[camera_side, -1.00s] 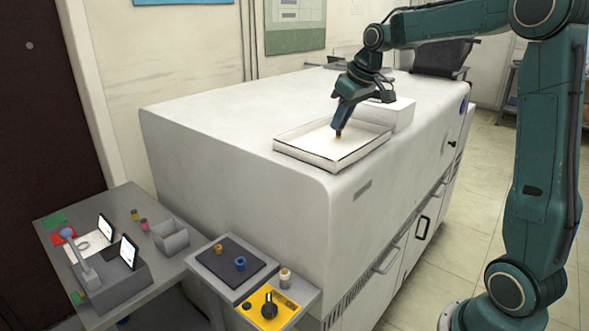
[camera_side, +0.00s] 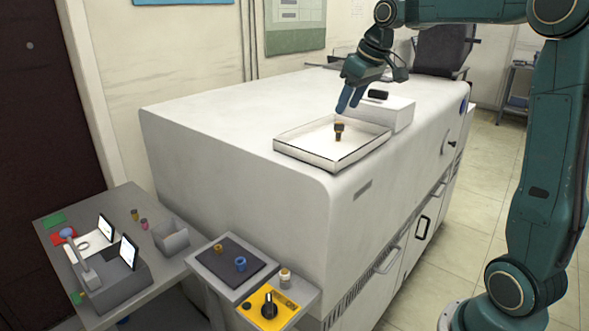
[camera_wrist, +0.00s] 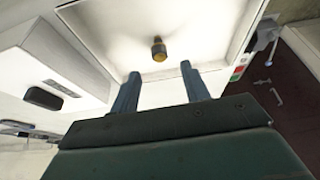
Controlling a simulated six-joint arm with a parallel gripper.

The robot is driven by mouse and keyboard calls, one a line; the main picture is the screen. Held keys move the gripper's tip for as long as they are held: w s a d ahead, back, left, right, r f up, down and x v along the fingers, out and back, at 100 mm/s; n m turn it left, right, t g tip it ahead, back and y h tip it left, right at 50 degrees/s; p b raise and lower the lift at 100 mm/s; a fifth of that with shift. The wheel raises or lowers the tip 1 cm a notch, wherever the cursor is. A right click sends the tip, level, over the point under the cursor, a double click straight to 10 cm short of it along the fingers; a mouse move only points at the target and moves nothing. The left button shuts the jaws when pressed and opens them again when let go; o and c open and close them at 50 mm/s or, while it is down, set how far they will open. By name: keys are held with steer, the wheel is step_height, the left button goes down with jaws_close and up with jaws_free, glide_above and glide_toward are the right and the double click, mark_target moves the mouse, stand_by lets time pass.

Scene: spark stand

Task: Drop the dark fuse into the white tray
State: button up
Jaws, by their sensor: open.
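The dark fuse (camera_side: 339,131) stands upright inside the white tray (camera_side: 303,156), touching neither finger. It is dark with a brownish-gold part. In the wrist view the fuse (camera_wrist: 158,49) shows beyond the fingertips, on the tray's pale floor (camera_wrist: 205,35). My gripper (camera_side: 350,101) is above the tray, clear of the fuse. In the wrist view my gripper (camera_wrist: 158,76) is open, with two blue fingers spread apart and nothing between them.
A white box with a dark slot (camera_side: 390,112) stands right behind the tray on the large white cabinet (camera_side: 220,120). At lower left, a grey bench (camera_side: 100,225) holds small coloured fuses, phones and a grey bin (camera_side: 172,240). A dark pad (camera_side: 228,262) holds two more small parts.

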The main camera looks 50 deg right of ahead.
steer(key=v, duration=0.8)
steer(key=shift+s+r, duration=0.2)
steer(key=shift+r, duration=0.15)
steer(key=s+a+f, duration=0.2)
steer(key=s+a, duration=0.2)
steer(key=a, duration=0.3)
steer(key=s+a+f, duration=0.2)
steer(key=s+a, duration=0.2)
steer(key=a, duration=0.2)
steer(key=s+a+f+t, duration=0.1)
steer(key=s+a+f, duration=0.3)
steer(key=s+f, duration=0.7)
steer(key=shift+s, duration=0.7)
